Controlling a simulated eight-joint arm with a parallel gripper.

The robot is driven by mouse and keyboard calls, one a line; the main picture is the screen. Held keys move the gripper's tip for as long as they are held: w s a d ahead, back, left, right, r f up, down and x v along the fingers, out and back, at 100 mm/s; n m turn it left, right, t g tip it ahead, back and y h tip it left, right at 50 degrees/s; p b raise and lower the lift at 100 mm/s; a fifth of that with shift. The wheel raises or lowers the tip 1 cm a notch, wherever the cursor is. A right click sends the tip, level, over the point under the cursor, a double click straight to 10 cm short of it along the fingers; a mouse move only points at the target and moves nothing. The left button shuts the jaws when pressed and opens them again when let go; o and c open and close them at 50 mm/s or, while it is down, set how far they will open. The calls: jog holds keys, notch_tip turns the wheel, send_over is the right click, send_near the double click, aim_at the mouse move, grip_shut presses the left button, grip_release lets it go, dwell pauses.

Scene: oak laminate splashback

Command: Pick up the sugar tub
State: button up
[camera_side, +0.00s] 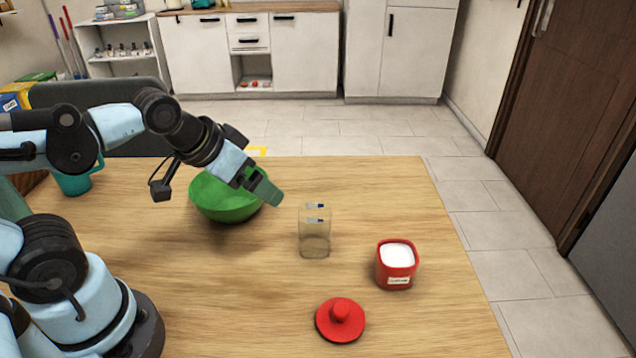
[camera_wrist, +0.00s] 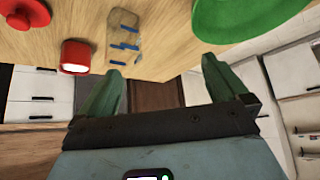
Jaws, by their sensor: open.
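The sugar tub (camera_side: 397,267) is a small red square container filled with white sugar, with a pale label on its front. It stands upright and uncovered on the right side of the wooden table. In the wrist view the tub (camera_wrist: 75,57) shows at the upper left. A round red lid with a knob (camera_side: 340,320) lies on the table in front of and left of the tub; part of it (camera_wrist: 28,12) shows at the wrist view's top edge. My gripper (camera_side: 266,192) is open and empty, above the table, left of and behind the tub. Its green fingers (camera_wrist: 163,62) are apart.
A clear glass jar (camera_side: 314,236) stands between my gripper and the tub. A green bowl (camera_side: 215,200) sits behind and below the gripper. A teal mug (camera_side: 74,182) is at the far left.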

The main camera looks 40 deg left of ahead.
notch_tip(320, 180, up, 5)
jog(key=w+d+m+y, duration=0.2)
jog(key=w+d+m, duration=0.25)
jog(key=m, duration=0.45)
jog(key=w+d+m+y, duration=0.25)
jog(key=d+m, duration=0.35)
jog(key=m, duration=0.3)
jog(key=d+m+t+y, duration=0.35)
jog(key=d+m, duration=0.75)
jog(key=d, duration=0.4)
jog(key=h, duration=0.1)
send_near(395, 257)
jog(key=shift+s+m+t, duration=0.2)
jog(key=shift+m+t, duration=0.2)
jog(key=shift+t, duration=0.05)
jog(key=shift+w+a+f, duration=0.15)
jog(key=shift+f, duration=0.3)
jog(key=shift+x, duration=3.55)
jog(key=c, duration=1.4)
